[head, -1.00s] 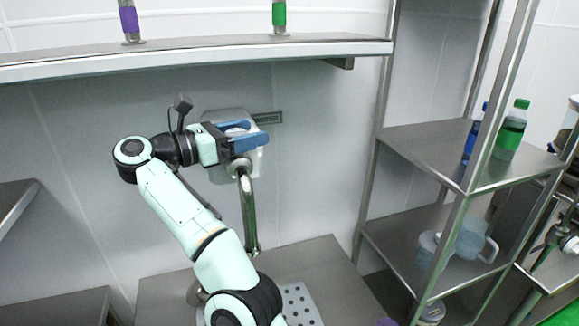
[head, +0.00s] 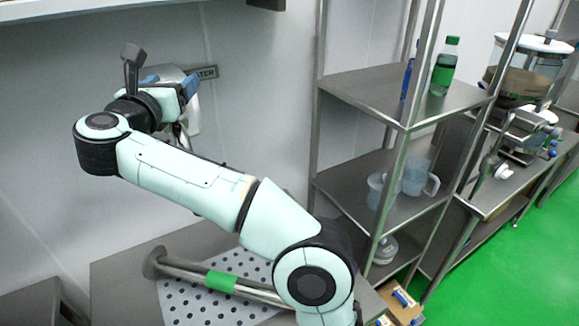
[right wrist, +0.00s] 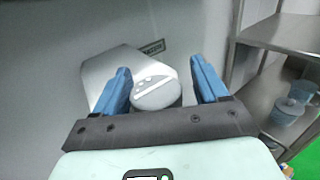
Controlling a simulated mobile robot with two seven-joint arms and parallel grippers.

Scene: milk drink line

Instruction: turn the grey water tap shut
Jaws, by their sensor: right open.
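The grey water tap is on the back wall, with a round grey knob (right wrist: 156,93) in front of a pale housing (right wrist: 112,75) in the right wrist view. In the head view its housing (head: 194,118) and steel spout (head: 183,138) show partly behind my arm. My right gripper (head: 171,84) is at the tap. In the right wrist view its blue fingers (right wrist: 160,88) are open, one on each side of the knob, with a gap visible at the right finger. Whether the left finger touches the knob is unclear. My left gripper is not in view.
A perforated drain plate (head: 215,305) and a steel pipe with a green band (head: 221,281) lie below my right arm. A steel shelf rack (head: 360,90) with a green bottle (head: 445,66) and clear jugs (head: 418,176) stands to the right. Green floor (head: 510,245) is open beyond.

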